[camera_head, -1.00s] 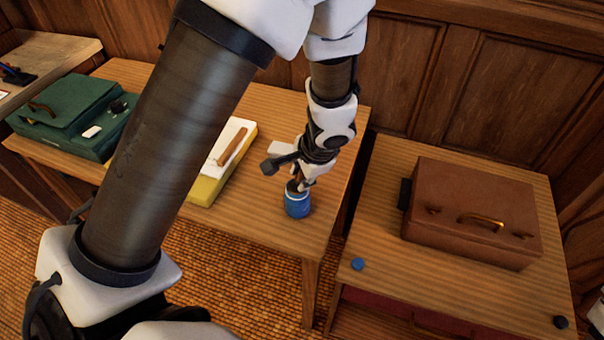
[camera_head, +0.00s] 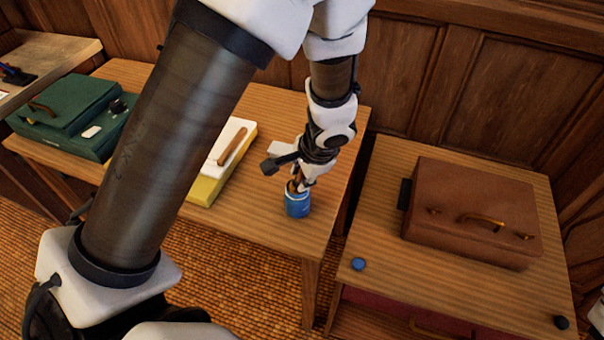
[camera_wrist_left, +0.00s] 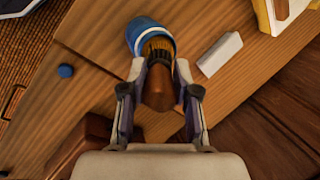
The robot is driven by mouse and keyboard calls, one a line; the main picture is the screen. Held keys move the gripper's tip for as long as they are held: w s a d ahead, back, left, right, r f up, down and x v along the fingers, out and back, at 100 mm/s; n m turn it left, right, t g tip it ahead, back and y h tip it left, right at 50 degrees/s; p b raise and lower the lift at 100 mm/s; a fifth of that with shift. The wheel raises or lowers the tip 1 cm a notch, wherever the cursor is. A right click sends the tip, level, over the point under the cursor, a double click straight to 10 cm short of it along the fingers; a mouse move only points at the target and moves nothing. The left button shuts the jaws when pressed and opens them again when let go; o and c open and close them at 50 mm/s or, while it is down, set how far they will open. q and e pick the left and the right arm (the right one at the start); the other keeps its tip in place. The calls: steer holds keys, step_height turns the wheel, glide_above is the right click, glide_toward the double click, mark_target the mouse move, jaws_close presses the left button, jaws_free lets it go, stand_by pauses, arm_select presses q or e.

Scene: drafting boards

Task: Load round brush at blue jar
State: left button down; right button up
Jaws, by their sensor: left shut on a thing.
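The blue jar (camera_head: 297,205) stands upright near the front right corner of the middle table; it also shows in the left wrist view (camera_wrist_left: 137,33). My left gripper (camera_head: 299,184) is directly above the jar's mouth, pointing down. In the left wrist view its fingers are shut around the brown handle of the round brush (camera_wrist_left: 160,88). The dark ferrule and brown bristles point into the jar's opening. The bristle tip is hidden, so I cannot tell how deep it sits or whether it touches paint. My right gripper is not in view.
A yellow-and-white pad (camera_head: 208,188) with a wooden piece lies left of the jar. A white block (camera_wrist_left: 220,53) lies beside the jar. A green case (camera_head: 70,105) stands farther left. A brown case (camera_head: 470,205) and a blue disc (camera_head: 358,264) are on the right table.

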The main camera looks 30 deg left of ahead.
arm_select(q)
step_height(320, 180, up, 7)
steer(key=p, duration=0.6)
steer(key=shift+f, duration=0.1)
stand_by(0.6)
